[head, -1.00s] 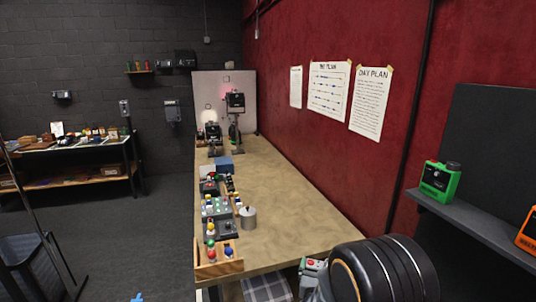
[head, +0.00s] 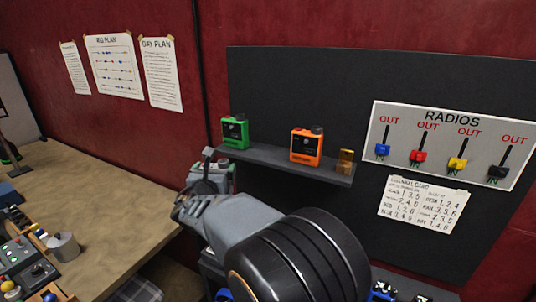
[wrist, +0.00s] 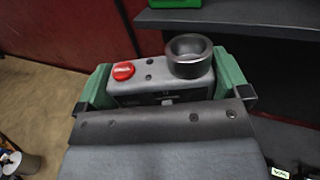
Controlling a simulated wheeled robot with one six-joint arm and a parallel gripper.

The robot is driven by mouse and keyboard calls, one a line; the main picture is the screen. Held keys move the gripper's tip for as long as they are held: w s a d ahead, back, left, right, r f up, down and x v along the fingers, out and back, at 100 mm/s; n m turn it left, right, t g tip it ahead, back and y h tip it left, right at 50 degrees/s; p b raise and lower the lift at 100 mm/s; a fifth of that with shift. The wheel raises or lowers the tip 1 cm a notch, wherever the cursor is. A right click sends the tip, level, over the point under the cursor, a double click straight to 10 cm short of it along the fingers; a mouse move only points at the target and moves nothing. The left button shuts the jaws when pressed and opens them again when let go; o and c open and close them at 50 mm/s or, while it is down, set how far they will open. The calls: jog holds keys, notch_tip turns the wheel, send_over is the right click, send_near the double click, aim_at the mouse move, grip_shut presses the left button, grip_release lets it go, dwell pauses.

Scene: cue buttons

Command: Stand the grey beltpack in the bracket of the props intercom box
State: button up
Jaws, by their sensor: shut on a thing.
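My gripper (head: 208,184) is shut on the grey beltpack (head: 214,174), holding it in the air left of a wall shelf and near the table's edge. In the wrist view the beltpack (wrist: 150,86) sits between the two green fingers of my gripper (wrist: 165,90). Its top has a red button and a black round knob. Its lower part is hidden by my gripper. I cannot pick out the props intercom box or its bracket in the current views.
A green beltpack (head: 235,132) and an orange one (head: 307,145) stand on the dark shelf (head: 270,160). A radios board (head: 450,118) hangs to the right. The long table (head: 110,190) at left holds button boxes and a metal pot (head: 64,247); its middle is clear.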

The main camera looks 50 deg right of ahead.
jog(key=s+d+r+m+g+h, duration=0.25)
jog(key=s+d+r+g, duration=0.2)
jog(key=s+r, duration=0.5)
jog(key=s+d+r+m+g+h, duration=0.1)
jog(key=s+d+r+m+g, duration=0.35)
jog(key=r, duration=0.85)
jog(key=w+d+f+t, duration=0.1)
jog(key=w+d+f, duration=0.2)
jog(key=f, duration=0.1)
jog(key=w+d+f+n+p, duration=0.1)
jog(key=w+d+f, duration=0.2)
jog(key=f, duration=0.1)
jog(key=w+d+f+n+t+p, duration=0.1)
jog(key=w+d+f, duration=0.2)
jog(key=w+f, duration=0.1)
jog(key=shift+w+f+t, duration=0.1)
jog(key=shift+f+t, duration=0.2)
jog(key=shift+f, duration=0.55)
jog(key=shift+f, duration=0.15)
